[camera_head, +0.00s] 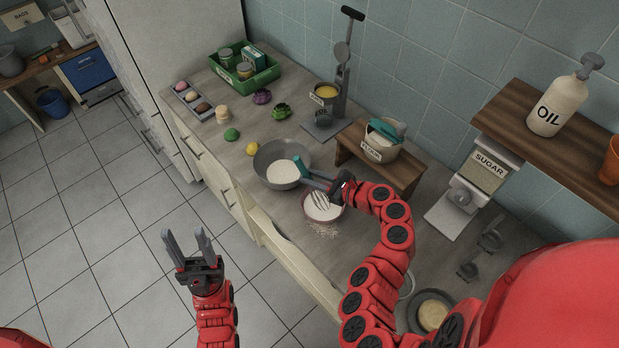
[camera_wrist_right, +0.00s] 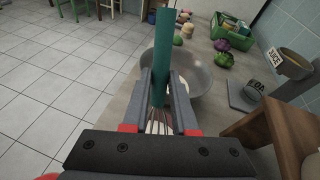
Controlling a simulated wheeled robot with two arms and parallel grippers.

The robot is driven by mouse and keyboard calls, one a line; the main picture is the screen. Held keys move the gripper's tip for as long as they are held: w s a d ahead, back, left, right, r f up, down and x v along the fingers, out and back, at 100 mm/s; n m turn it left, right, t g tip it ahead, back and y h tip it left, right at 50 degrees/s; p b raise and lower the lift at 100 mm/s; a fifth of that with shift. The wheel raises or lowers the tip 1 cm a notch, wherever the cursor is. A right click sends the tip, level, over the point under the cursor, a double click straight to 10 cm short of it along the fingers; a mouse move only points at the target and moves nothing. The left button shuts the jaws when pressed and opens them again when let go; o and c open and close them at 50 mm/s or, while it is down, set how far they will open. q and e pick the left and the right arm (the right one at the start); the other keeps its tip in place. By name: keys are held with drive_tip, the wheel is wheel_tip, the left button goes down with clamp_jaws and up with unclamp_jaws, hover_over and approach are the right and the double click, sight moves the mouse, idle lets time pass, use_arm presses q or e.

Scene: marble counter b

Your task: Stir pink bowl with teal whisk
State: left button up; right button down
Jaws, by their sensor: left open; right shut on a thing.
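The pink bowl (camera_head: 334,216) stands on the counter with white flour in it, and some flour lies spilled in front of it. The teal whisk (camera_head: 299,166) has its wires down in the pink bowl. My right gripper (camera_head: 318,181) is shut on the whisk handle, just above the bowl. In the right wrist view the teal handle (camera_wrist_right: 162,62) stands between the two fingers (camera_wrist_right: 166,95); the pink bowl is mostly hidden there behind the gripper. My left gripper (camera_head: 188,244) is open and empty, out over the tiled floor.
A grey bowl (camera_head: 262,161) with white contents stands close behind and left of the pink bowl. A wooden stand (camera_head: 403,178) holding a flour container (camera_head: 374,151) is to the right. A green crate (camera_head: 262,78) and small foods stand further back.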

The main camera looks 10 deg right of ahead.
sight(297, 159)
drive_tip(key=shift+r, duration=0.1)
drive_tip(key=shift+w+a+r, duration=0.2)
drive_tip(key=shift+a+r, duration=0.2)
drive_tip(key=shift+r, duration=0.7)
drive_tip(key=shift+w+a+r, duration=0.2)
drive_tip(key=shift+a+r, duration=0.25)
drive_tip(key=shift+r, duration=0.65)
drive_tip(key=shift+w+a+r, duration=0.2)
drive_tip(key=shift+a+r, duration=0.2)
drive_tip(key=shift+r, duration=0.7)
drive_tip(key=shift+r, duration=2.5)
